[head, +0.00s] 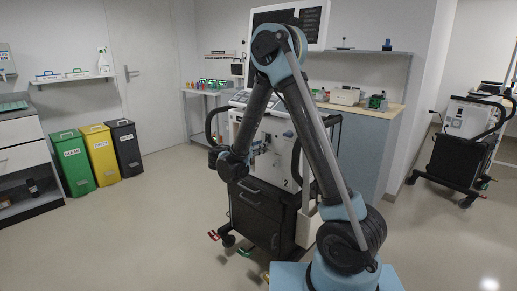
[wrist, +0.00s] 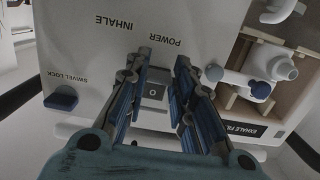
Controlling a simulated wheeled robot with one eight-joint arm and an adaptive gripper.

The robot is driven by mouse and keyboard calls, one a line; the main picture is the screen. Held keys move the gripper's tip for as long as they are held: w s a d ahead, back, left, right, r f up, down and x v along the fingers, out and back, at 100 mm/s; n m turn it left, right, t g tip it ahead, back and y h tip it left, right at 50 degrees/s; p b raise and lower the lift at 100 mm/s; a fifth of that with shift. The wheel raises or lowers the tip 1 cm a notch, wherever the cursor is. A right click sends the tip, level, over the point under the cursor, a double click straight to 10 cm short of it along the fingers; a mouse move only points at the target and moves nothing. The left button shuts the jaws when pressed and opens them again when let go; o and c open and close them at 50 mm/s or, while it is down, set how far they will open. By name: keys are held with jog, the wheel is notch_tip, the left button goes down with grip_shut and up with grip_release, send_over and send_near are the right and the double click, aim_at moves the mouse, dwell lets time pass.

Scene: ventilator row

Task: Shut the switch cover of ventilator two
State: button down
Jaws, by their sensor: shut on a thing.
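Ventilator two (head: 275,160), a white and black cart marked "2", stands behind my arm in the head view. My gripper (wrist: 162,62) is at its white panel (wrist: 95,38), below the upside-down POWER label. The two blue-padded fingers stand on either side of a small dark switch (wrist: 154,91) with a round mark. A pale piece (wrist: 155,126), which looks like part of the switch cover, shows between the fingers. The fingers hide most of the cover, so its angle cannot be told. In the head view my gripper (head: 259,147) is small and partly hidden.
A blue swivel-lock knob (wrist: 61,99) is left of my fingers. White port fittings (wrist: 275,68) with a blue knob sit in a tan recess to the right. Another ventilator (head: 460,140) stands far right. Bins (head: 100,155) stand left; the floor between is clear.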

jog(key=shift+w+d+f+t, duration=0.15)
jog(key=shift+f+t, duration=0.05)
jog(key=shift+t, duration=0.1)
jog(key=shift+h, duration=0.3)
jog(key=c, duration=1.4)
grip_release()
jog(key=shift+o, duration=0.2)
jog(key=v, duration=1.1)
jog(key=shift+s+a, duration=0.25)
jog(key=shift+s, duration=0.05)
jog(key=shift+f, duration=0.15)
